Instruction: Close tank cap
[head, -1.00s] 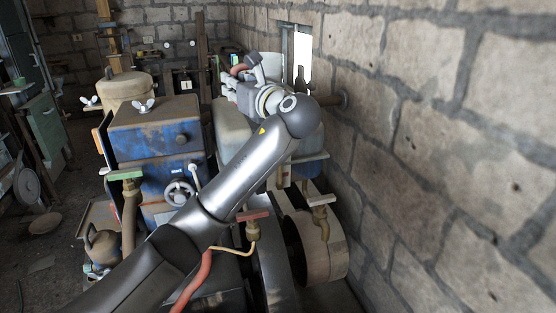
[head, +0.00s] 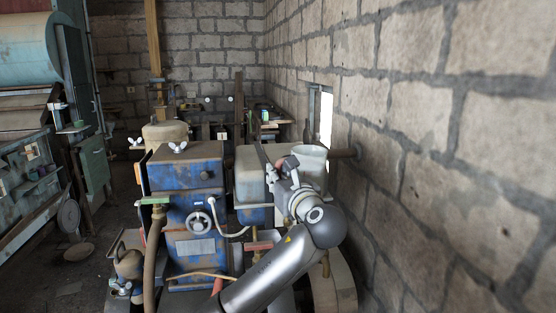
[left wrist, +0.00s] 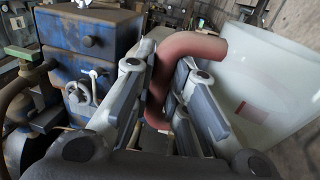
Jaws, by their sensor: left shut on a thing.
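My left gripper (head: 278,175) is over the right side of the pale grey tank (head: 252,182). In the left wrist view, its fingers (left wrist: 160,95) are shut on a red bent pipe-like part (left wrist: 197,44), which curves over to the right. That red part shows only slightly in the head view (head: 291,162), mostly hidden by the gripper. A whitish bucket-like container (head: 311,158) stands right behind the gripper and fills the right of the left wrist view (left wrist: 262,85). I cannot make out a separate tank cap. My right gripper is not in view.
A blue engine block (head: 187,220) with a handwheel (head: 198,223) and wing nuts stands to the left. A rough stone wall (head: 430,150) runs close on the right.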

